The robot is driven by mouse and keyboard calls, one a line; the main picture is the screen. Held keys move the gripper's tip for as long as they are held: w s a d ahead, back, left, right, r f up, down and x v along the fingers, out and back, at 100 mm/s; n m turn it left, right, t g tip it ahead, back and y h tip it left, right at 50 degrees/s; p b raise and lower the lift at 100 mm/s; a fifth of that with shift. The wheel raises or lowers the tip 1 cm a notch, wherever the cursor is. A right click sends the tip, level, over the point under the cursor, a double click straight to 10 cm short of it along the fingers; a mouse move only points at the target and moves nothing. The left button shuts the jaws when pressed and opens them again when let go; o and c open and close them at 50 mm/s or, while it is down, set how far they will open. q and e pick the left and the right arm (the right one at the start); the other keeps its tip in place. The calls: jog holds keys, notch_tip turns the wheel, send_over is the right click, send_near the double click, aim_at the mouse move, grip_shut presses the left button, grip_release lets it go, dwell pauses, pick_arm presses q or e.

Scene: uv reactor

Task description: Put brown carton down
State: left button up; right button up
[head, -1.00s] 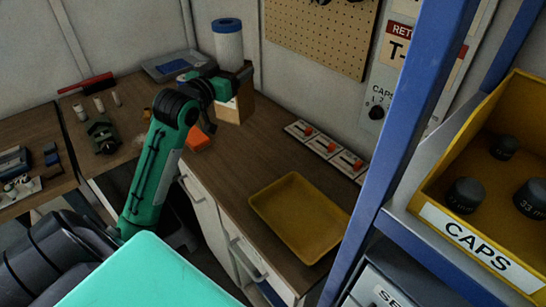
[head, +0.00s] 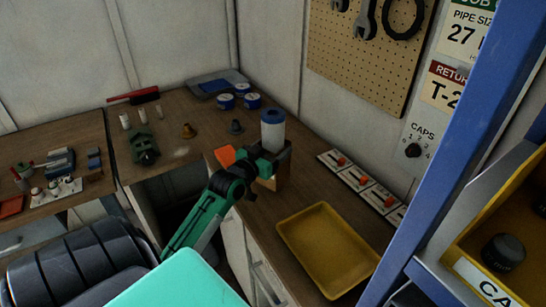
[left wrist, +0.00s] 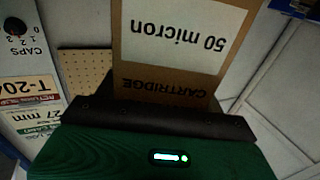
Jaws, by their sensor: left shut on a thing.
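The brown carton (head: 284,168) is in the grip of my left gripper (head: 264,166), over the right-hand wooden bench in the head view. In the left wrist view the carton (left wrist: 165,60) fills the middle, with a white "50 micron" label upside down. My right gripper is not in view.
A yellow tray (head: 328,248) lies on the bench nearer me. A switch panel strip (head: 360,181) runs along the wall side. An orange object (head: 227,156) is left of the carton. A blue post (head: 450,130) and a yellow caps bin (head: 505,210) stand at right.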

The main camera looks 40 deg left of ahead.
pick_arm(q)
jog(key=shift+f, duration=1.85)
jog(key=o, duration=1.2)
jog(key=shift+s, duration=0.3)
jog(key=s+d+b, duration=0.1)
jog(key=s+b, duration=0.1)
jog(key=s, duration=0.9)
jog(key=shift+s+d, duration=0.15)
jog(key=shift+s, duration=0.05)
